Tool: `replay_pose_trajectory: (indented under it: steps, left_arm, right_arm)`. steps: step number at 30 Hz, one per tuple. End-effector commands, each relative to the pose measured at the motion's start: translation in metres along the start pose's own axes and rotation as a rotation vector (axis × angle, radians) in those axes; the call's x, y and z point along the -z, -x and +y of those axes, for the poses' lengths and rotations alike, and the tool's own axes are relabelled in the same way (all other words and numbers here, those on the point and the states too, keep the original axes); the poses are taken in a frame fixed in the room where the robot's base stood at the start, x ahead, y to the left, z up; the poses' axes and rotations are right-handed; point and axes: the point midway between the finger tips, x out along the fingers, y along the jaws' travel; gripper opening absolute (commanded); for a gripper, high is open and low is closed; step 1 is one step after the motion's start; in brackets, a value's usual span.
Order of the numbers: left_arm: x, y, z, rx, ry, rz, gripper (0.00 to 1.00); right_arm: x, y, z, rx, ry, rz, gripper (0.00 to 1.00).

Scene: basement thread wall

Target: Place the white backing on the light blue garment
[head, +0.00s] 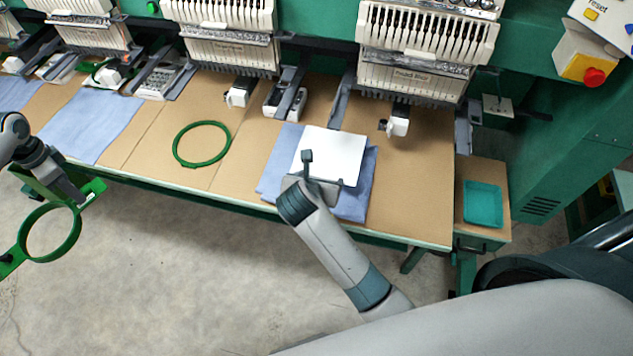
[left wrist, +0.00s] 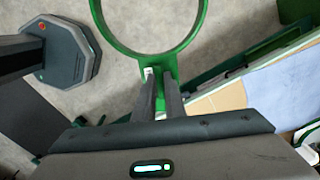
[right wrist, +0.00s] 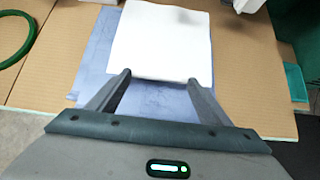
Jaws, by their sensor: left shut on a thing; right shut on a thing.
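The light blue garment (head: 282,165) lies on the tan table under one machine head. The white backing (head: 335,150) is a square sheet over the garment's middle, with blue showing around it; I cannot tell whether all of it touches the cloth. My right gripper (head: 309,170) is at the backing's near edge and shut on it; in the right wrist view its fingers (right wrist: 160,78) meet that edge. My left gripper (head: 82,196) is off the table's front edge at left, shut on a green hoop (head: 50,260). The hoop's ring also shows in the left wrist view (left wrist: 172,58).
Another green hoop (head: 178,150) lies flat on the table left of the garment. A second blue cloth (head: 95,125) lies further left. Embroidery machine heads (head: 425,75) overhang the table's back. A teal tray (head: 483,205) and a control box with a red button (head: 594,77) are at right.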

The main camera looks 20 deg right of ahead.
Motion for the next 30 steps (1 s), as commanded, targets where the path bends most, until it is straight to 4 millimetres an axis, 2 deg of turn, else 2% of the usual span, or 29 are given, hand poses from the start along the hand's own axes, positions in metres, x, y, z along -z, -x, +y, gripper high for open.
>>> replay_pose_trajectory:
  steps: [6,17,30]
  left_arm:
    - [0.0,0.005,0.0,0.0,0.0,0.0,0.0]
    - [0.0,0.005,0.0,0.0,0.0,0.0,0.0]
    - [0.0,0.018,0.0,0.0,0.0,0.0,0.0]
  right_arm:
    - [-0.002,-0.016,0.011,0.001,0.0,0.0,0.52]
    - [-0.001,-0.017,0.012,0.001,0.0,0.0,0.52]
    - [0.027,-0.044,0.011,0.002,0.001,0.0,0.52]
